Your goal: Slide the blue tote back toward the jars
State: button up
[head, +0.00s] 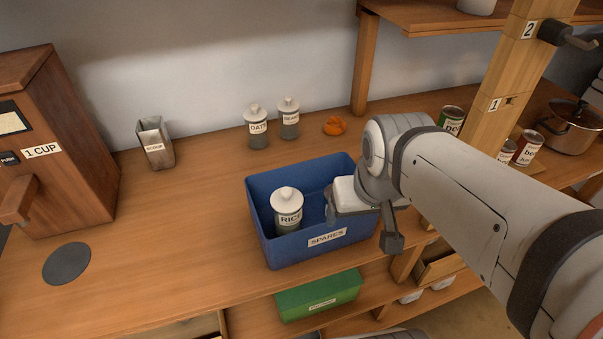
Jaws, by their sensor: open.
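The blue tote (270,235), labelled SPARES, stands on the wooden counter near its front edge. A white-lidded jar labelled RICE (287,212) stands inside its left part. Two more jars, OATS (257,128) and another with a label hard to read (289,120), stand behind the tote near the wall, with bare counter between. My gripper (333,212) is open at the tote's right part, over or inside it. My wrist hides the tote's right side, and I cannot tell whether the fingers touch the tote.
A metal scoop cup (156,143) and a wooden dispenser (60,140) stand to the left. An orange item (334,126) lies right of the jars. Cans (452,119) and a pot (573,126) are at the right, near a wooden post (515,75). A green bin (318,296) sits below the counter.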

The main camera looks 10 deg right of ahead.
aim_at(312, 177)
jog(key=k, duration=0.55)
jog(key=u, duration=2.55)
jog(key=k, duration=1.35)
jog(key=z, duration=1)
jog(key=i, duration=1)
